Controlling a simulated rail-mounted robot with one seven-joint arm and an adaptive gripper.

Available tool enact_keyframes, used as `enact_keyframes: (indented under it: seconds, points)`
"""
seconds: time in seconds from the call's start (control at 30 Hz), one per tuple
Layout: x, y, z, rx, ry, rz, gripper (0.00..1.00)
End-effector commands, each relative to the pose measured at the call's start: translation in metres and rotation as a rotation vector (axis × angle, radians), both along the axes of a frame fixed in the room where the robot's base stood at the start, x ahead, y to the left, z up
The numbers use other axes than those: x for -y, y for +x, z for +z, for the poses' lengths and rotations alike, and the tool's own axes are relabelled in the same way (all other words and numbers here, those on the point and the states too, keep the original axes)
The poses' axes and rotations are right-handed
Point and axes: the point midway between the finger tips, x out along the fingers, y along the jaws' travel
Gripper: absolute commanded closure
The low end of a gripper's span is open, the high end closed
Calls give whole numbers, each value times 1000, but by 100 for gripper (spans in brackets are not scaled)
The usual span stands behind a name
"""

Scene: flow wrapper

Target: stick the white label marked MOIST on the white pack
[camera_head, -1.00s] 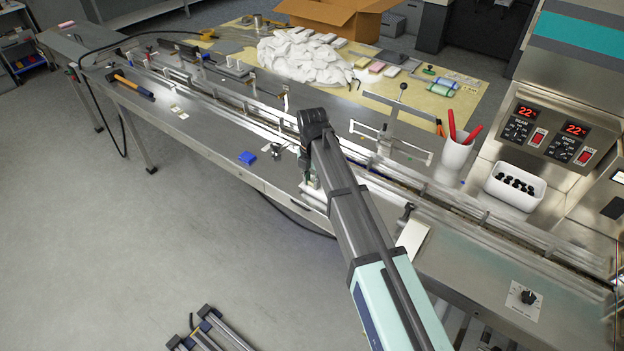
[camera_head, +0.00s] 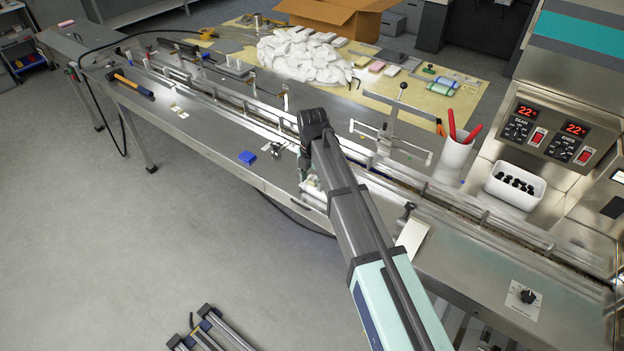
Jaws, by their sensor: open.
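My gripper (camera_head: 308,180) hangs over the front edge of the steel machine bed, below the dark wrist of my arm. The arm hides most of it, and its fingertips are not clear. A small pale thing shows beside it, too hidden to name. Small whitish pieces (camera_head: 179,111) lie on the bed at the left; no lettering is readable, so I cannot tell whether one is the MOIST label. A small white pack (camera_head: 392,70) lies among coloured packs on the yellow mat at the back. I cannot tell whether it is the task's pack.
A guide-rail conveyor runs along the bed (camera_head: 215,135). A white cup with red pens (camera_head: 456,153) and a white tub of black pieces (camera_head: 514,188) stand at the right.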

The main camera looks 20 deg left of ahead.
Motion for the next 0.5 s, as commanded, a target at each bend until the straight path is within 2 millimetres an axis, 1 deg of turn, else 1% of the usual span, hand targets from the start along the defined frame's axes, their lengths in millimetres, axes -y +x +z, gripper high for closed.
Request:
enact_keyframes:
  seconds: [0.17,0.27,0.37,0.5]
  points:
    - [0,0,4,1,1,0,43]
    - [0,1,13,2,2,0,43]
    - [0,1,29,2,1,0,43]
    - [-1,1,56,2,1,0,43]
